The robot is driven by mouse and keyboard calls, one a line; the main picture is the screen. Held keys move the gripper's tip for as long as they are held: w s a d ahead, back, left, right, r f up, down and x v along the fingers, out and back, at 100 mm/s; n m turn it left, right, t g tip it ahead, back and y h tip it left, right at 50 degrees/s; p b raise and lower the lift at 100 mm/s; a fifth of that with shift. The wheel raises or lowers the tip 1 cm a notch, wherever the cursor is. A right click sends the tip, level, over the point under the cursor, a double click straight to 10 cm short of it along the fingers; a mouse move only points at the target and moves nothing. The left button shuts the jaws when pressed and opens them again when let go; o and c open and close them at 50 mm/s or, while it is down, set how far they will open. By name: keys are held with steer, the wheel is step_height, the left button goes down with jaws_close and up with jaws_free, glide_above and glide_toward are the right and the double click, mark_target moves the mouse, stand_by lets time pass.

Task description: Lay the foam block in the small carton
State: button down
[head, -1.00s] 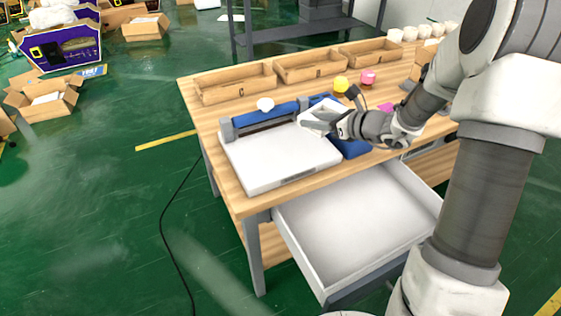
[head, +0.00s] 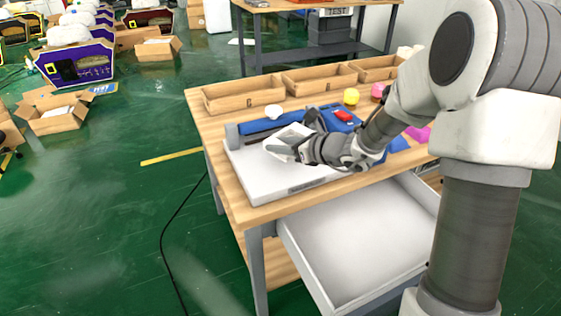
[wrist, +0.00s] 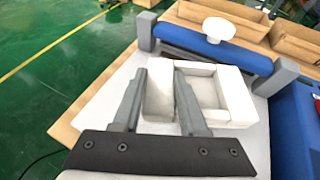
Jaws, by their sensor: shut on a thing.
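My gripper (head: 284,151) is shut on a white foam block (head: 291,134) over the white plate of a machine on the wooden table. In the wrist view the foam block (wrist: 240,97) has a square recess, and the fingers of my gripper (wrist: 160,76) clasp its left wall. I cannot tell whether the block touches the plate. Open brown cartons stand on the floor at left, one nearer (head: 58,118) and one farther (head: 157,46), both with white stuff inside. I cannot tell which carton is the small one.
The white plate (head: 245,180) has a blue roller bar (head: 258,125) behind it. Brown trays (head: 243,94) line the table's back. A yellow ball (head: 351,96) and a red item (head: 342,115) lie at right. An open white drawer (head: 350,240) juts out in front.

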mark_target(280, 157)
steer(key=shift+f+b, duration=0.7)
steer(key=shift+f, duration=1.3)
steer(key=shift+f, duration=0.1)
steer(key=shift+f+b, duration=0.15)
steer(key=shift+b, duration=0.15)
steer(key=shift+c, duration=2.2)
jaws_free()
steer(key=shift+r, duration=0.2)
